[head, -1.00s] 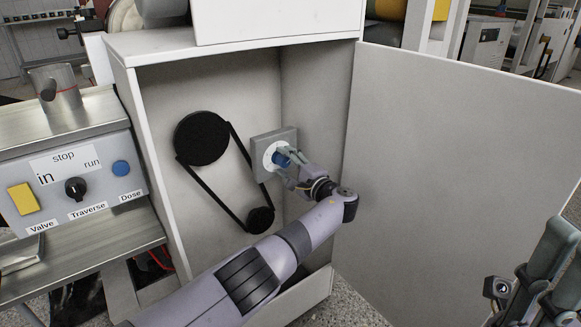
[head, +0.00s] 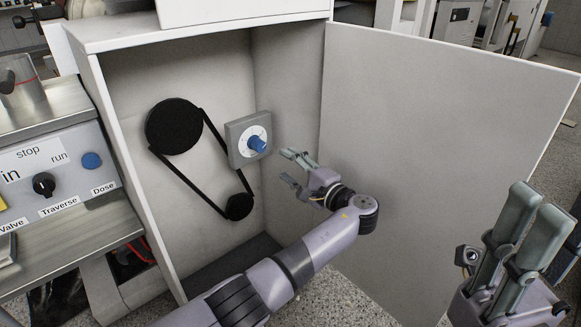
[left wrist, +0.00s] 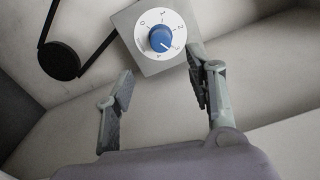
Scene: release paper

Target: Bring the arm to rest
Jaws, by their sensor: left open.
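My left gripper (head: 290,172) is open and empty inside the open cabinet (head: 283,75). It stands a little right of and below the blue knob (head: 257,145), apart from it. The knob sits on a white numbered dial on a grey plate (head: 236,150) on the cabinet's inner wall. In the left wrist view the blue knob (left wrist: 161,38) shows beyond the two spread fingers (left wrist: 160,90), its mark toward the lower right near the 3. My right gripper (head: 525,235) is at the right edge of the head view; its fingers stand up, with a gap between them.
The cabinet door (head: 430,130) stands open to the right of my left arm. A black belt runs over two pulleys (head: 173,125) left of the knob. A control panel (head: 60,170) with knob and buttons stands left of the cabinet.

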